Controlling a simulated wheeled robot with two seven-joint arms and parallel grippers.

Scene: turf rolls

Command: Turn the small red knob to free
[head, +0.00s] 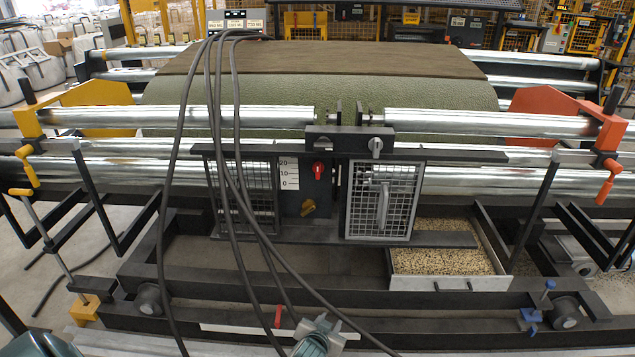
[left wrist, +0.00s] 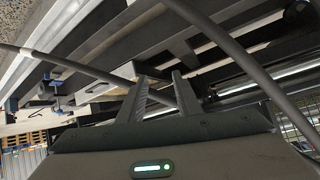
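The small red knob (head: 318,168) sits on a dark upright panel in the middle of the machine, beside a white scale plate (head: 289,173) marked 20, 10, 0. An orange-yellow knob (head: 308,208) is lower on the same panel. A grey knob (head: 376,146) is on the dark block to the upper right. My left gripper (head: 322,326) is at the bottom centre of the head view, well below the red knob and apart from it. In the left wrist view its two fingers (left wrist: 160,78) stand apart with nothing between them. My right gripper is not in view.
Dark cables (head: 232,190) hang in front of the machine, left of the panel, and run down towards my left gripper. A mesh door (head: 405,200) with a handle is right of the panel. A granule-filled tray (head: 440,282) is below it. A red lever (head: 278,315) is near the gripper.

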